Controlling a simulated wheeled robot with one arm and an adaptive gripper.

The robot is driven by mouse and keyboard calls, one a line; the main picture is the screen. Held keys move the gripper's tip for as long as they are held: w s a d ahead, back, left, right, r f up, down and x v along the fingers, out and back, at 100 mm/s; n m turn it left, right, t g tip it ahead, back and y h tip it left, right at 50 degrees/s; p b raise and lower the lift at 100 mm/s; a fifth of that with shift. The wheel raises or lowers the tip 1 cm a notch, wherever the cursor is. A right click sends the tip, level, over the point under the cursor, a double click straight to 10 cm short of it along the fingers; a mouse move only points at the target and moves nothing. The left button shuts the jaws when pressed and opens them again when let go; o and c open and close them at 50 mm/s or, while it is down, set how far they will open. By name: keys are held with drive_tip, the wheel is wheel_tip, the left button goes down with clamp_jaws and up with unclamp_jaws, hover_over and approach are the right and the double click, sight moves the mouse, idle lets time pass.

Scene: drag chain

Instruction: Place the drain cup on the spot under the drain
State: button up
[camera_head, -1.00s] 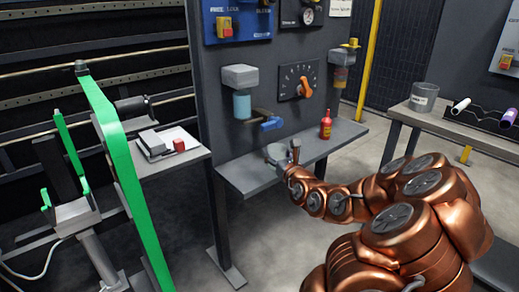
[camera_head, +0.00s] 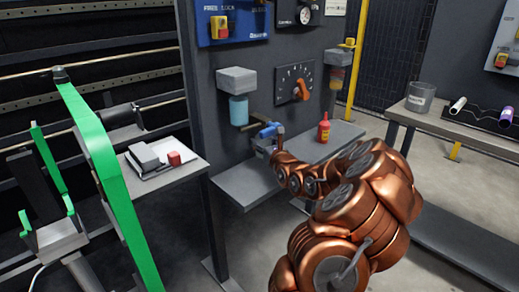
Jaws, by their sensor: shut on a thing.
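The drain cup (camera_head: 262,150) is a small grey cup, partly hidden by my gripper and low at the shelf by the panel. My gripper (camera_head: 274,149) is shut on the cup from its right side. The drain with a blue handle (camera_head: 268,130) sticks out of the panel just above the cup. I cannot tell whether the cup touches the shelf (camera_head: 245,185) or is exactly below the outlet. The spot under the drain is hidden.
A red bottle (camera_head: 324,130) stands on the shelf to the right. A clear blue bowl (camera_head: 238,110) hangs above left. A green frame (camera_head: 95,145) and a side table (camera_head: 165,178) are at left. The shelf's front left is clear.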

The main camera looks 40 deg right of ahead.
wheel_tip(320, 180, down, 4)
drive_tip(key=shift+r+b, duration=0.2)
drive_tip(key=shift+b, duration=0.5)
drive_tip(key=shift+r, duration=0.1)
drive_tip(key=o, duration=1.3)
drive_tip(key=shift+c, duration=0.2)
drive_tip(key=shift+s, duration=0.55)
drive_tip(key=shift+a+p+v, duration=0.2)
drive_tip(key=shift+p+v, duration=0.4)
drive_tip(key=shift+v, duration=4.9)
